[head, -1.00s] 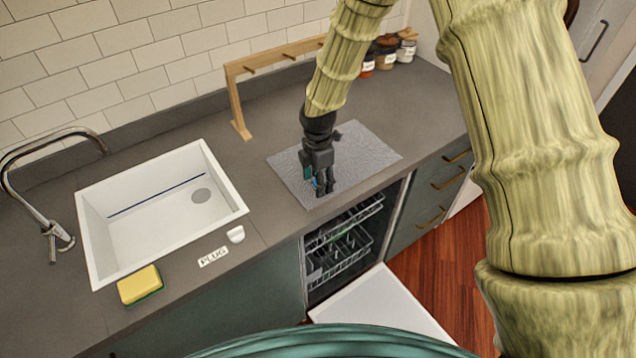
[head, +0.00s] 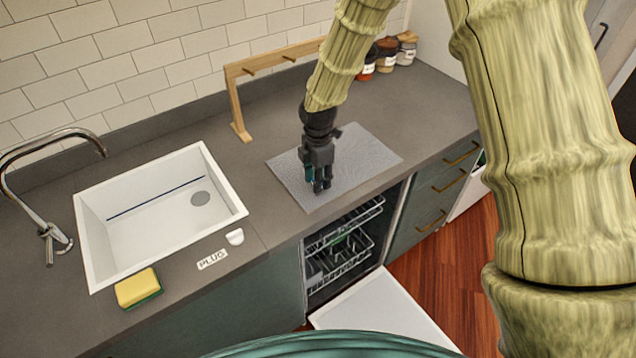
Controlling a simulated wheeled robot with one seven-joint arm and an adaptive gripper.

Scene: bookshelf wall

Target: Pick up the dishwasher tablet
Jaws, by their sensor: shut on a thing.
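My gripper (head: 319,189) is black and points down over the grey speckled mat (head: 368,157) on the counter. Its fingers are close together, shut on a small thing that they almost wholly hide. I take this thing to be the dishwasher tablet, but its shape and colour cannot be made out. A small teal patch shows at the left side of the fingers; I cannot tell whether it is part of the gripper. Whether the fingertips touch the mat or are slightly above it is unclear.
A white sink (head: 100,238) with a tap (head: 30,190) is at left. A yellow sponge (head: 138,287), a "PLUG" label (head: 212,259) and a small white piece (head: 235,237) lie in front. A wooden rack (head: 236,100) and jars (head: 387,54) stand behind. The dishwasher (head: 340,250) is open below.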

